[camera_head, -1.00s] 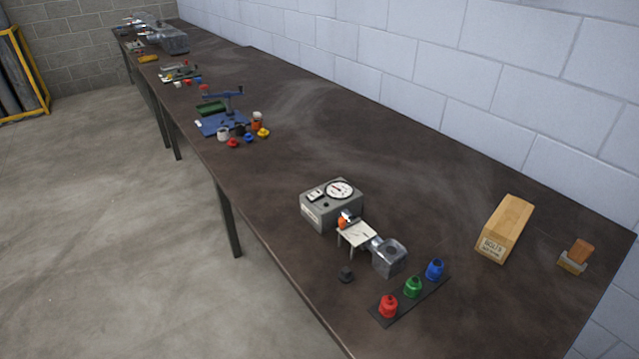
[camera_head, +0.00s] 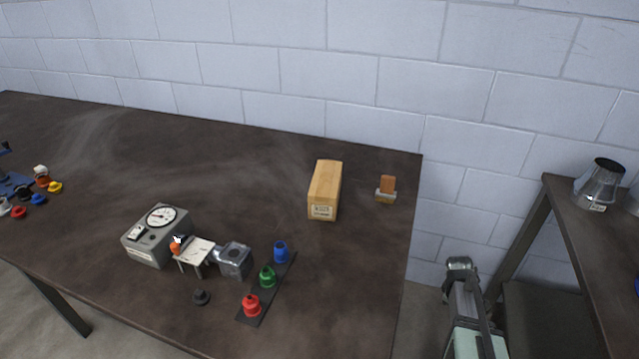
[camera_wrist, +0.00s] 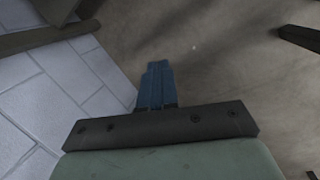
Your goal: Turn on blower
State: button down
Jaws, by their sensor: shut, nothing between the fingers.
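A grey box (camera_head: 156,247) with a round white dial (camera_head: 161,217) and a small light switch-like patch (camera_head: 136,232) on top stands on the dark workbench, left of centre in the head view. Which part is the blower I cannot tell for sure. A small white stand (camera_head: 194,252) with an orange piece at its left edge touches or nearly touches the box's right side. A shiny metal housing (camera_head: 233,261) sits right of the stand. My gripper (camera_wrist: 158,66) shows in the wrist view with its blue fingers together and empty, over bare floor, away from the box.
A dark strip (camera_head: 254,316) holds red, green and blue pots. A black knob-like piece (camera_head: 201,297) lies near the front edge. A wooden block (camera_head: 324,190) and a smaller wood-and-grey piece (camera_head: 386,190) stand behind. A second table (camera_head: 585,250) with a metal cone (camera_head: 599,184) is at right.

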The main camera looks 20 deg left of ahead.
jog(key=w+r+n+t+h, duration=0.1)
jog(key=w+r+n+t, duration=0.3)
jog(key=w+r, duration=1)
jog(key=a+r+n+t, duration=0.1)
jog(key=a+r+n, duration=0.1)
jog(key=a+r, duration=0.85)
jog(key=s+a+r+g+y, duration=0.2)
jog(key=s+a+r, duration=0.6)
jog(key=s+a, duration=0.6)
jog(key=s+a+r+g+y, duration=0.1)
jog(key=s+a+r, duration=0.7)
jog(key=a, duration=2.5)
jog(key=s+a+r+m+g+y, duration=0.1)
jog(key=s+a+r+y, duration=0.3)
jog(key=s+a, duration=1.6)
jog(key=a+r+g, duration=0.1)
jog(key=a+r, duration=0.3)
jog(key=shift+g, duration=0.3)
